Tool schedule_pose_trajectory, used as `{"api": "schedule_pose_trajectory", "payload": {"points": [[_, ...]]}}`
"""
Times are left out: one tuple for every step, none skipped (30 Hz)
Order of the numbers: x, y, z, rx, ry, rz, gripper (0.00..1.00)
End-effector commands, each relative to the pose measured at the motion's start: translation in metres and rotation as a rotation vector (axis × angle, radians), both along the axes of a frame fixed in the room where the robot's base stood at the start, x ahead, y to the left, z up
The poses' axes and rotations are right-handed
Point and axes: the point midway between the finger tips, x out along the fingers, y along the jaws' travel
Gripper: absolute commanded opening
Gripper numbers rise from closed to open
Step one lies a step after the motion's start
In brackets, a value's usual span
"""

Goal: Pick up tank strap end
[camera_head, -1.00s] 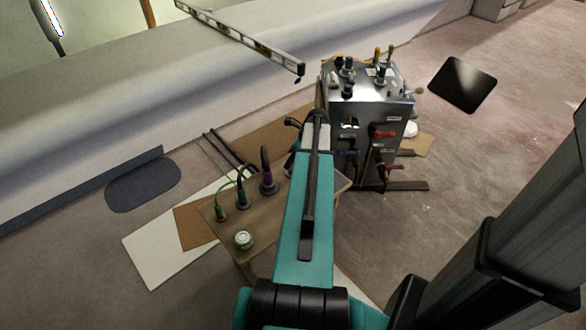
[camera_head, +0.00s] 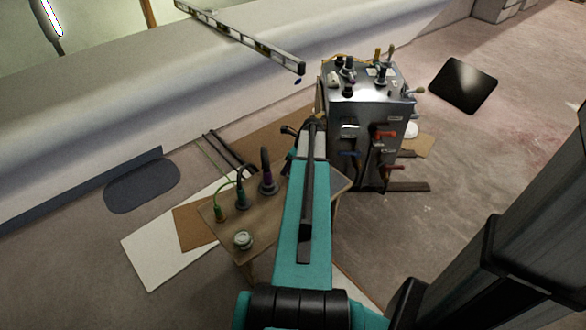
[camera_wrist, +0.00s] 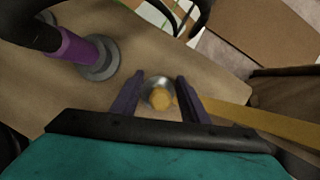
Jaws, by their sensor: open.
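My gripper (camera_wrist: 158,80) is open in the wrist view, with one dark finger on each side of a round metal fitting (camera_wrist: 157,82) with a brassy yellow knob. A yellow strap (camera_wrist: 250,121) runs off to the right from behind the right finger. The fitting and strap look like the tank strap end, though their join is hidden by that finger. I cannot tell whether the fingers touch the fitting. In the head view my arm hides this spot over the small wooden bench (camera_head: 275,228).
A purple-banded grey connector (camera_head: 268,181) stands close left of my gripper. Green-cabled connectors (camera_head: 220,212) and a round tin (camera_head: 243,240) stand farther left. A metal cabinet (camera_head: 370,110) with handles and knobs stands behind right.

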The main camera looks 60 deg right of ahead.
Motion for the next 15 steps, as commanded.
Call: {"api": "schedule_pose_trajectory", "payload": {"points": [[-0.0001, 0.0000, 0.0001, 0.000, 0.000, 0.000, 0.41], [-0.0001, 0.0000, 0.0001, 0.000, 0.000, 0.000, 0.35], [-0.0002, -0.0001, 0.0001, 0.000, 0.000, 0.000, 0.29], [-0.0002, -0.0001, 0.0001, 0.000, 0.000, 0.000, 0.24], [-0.0002, -0.0001, 0.0001, 0.000, 0.000, 0.000, 0.19], [-0.0002, -0.0001, 0.0001, 0.000, 0.000, 0.000, 0.12], [-0.0002, -0.0001, 0.0001, 0.000, 0.000, 0.000, 0.07], [-0.0002, -0.0001, 0.0001, 0.000, 0.000, 0.000, 0.02], [-0.0002, -0.0002, 0.0002, 0.000, 0.000, 0.000, 0.00], [-0.0002, -0.0002, 0.0002, 0.000, 0.000, 0.000, 0.00], [-0.0002, -0.0002, 0.0002, 0.000, 0.000, 0.000, 0.00], [-0.0002, -0.0002, 0.0002, 0.000, 0.000, 0.000, 0.00], [-0.0002, -0.0002, 0.0002, 0.000, 0.000, 0.000, 0.00], [-0.0002, -0.0002, 0.0003, 0.000, 0.000, 0.000, 0.00], [-0.0003, -0.0002, 0.0004, 0.000, 0.000, 0.000, 0.00]]}}
